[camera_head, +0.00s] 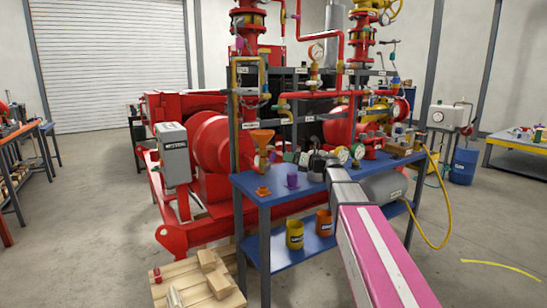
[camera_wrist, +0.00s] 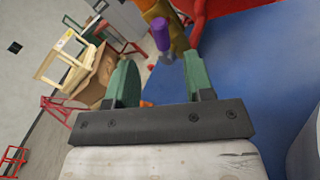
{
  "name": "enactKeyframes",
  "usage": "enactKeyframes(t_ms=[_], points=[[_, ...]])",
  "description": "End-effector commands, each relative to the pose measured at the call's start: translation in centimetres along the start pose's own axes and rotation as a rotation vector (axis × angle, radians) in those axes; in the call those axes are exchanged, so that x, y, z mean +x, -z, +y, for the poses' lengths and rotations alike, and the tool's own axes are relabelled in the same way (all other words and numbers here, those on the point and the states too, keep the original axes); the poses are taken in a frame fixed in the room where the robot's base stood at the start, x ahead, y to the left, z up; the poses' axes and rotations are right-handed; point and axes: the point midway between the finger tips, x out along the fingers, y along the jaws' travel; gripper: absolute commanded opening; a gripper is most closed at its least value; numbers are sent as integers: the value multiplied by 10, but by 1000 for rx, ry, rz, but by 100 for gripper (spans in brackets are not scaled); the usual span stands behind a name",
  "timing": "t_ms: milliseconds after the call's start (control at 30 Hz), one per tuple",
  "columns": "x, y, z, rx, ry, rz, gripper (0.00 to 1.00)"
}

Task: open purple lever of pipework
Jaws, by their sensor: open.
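The purple lever (camera_wrist: 161,36) shows in the wrist view as a short purple grip beside a yellow-brass fitting (camera_wrist: 177,40). It lies ahead of my gripper (camera_wrist: 157,72), in line with the gap and nearer the right finger. My gripper is open, with green fingers apart and nothing between them. A small purple part (camera_head: 272,156) shows there beside a brass fitting (camera_head: 262,158) on the upright pipework, just left of my fingers. The lever's far end and pivot are not clear.
Gauges (camera_head: 358,152) stand close behind my gripper. Red pipes and the red pump housing (camera_head: 210,143) crowd the back. Wooden blocks lie at the front left.

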Motion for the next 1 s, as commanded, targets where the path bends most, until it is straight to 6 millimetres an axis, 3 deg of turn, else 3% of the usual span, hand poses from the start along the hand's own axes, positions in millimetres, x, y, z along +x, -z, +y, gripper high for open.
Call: enactKeyframes(t_ms=[200,400,600,900,1000], points=[[42,-1,-2,-2,0,1,48],[69,-1,-2,-2,1,0,48],[82,0,-1,-3,1,0,48],[83,0,0,-3,1,0,48],[83,0,0,-3,1,0,16]])
